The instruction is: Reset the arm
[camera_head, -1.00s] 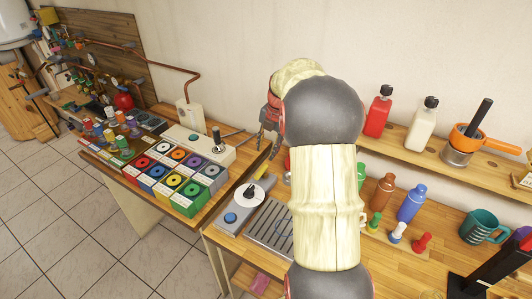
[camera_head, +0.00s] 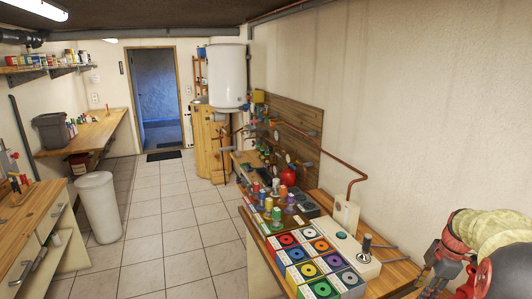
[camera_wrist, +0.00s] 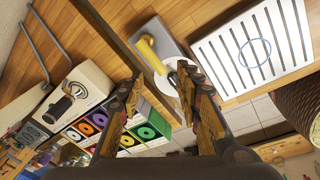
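My gripper (camera_wrist: 158,74) shows in the wrist view with its two fingers apart and nothing between them. It hangs above the benches, over the gap between two wooden tops. Beyond the fingertips is a grey device with a yellow handle (camera_wrist: 150,53). In the head view my arm fills the lower right corner, and my gripper (camera_head: 424,272) shows partly there beside the right bench, cut by the picture edge.
Several colored boxes with round discs (camera_head: 319,263) sit on the right bench near a lever box (camera_head: 352,259). A slatted white tray (camera_wrist: 286,75) lies in the wrist view. A white bin (camera_head: 99,207) stands on the left; the tiled floor (camera_head: 150,225) is clear.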

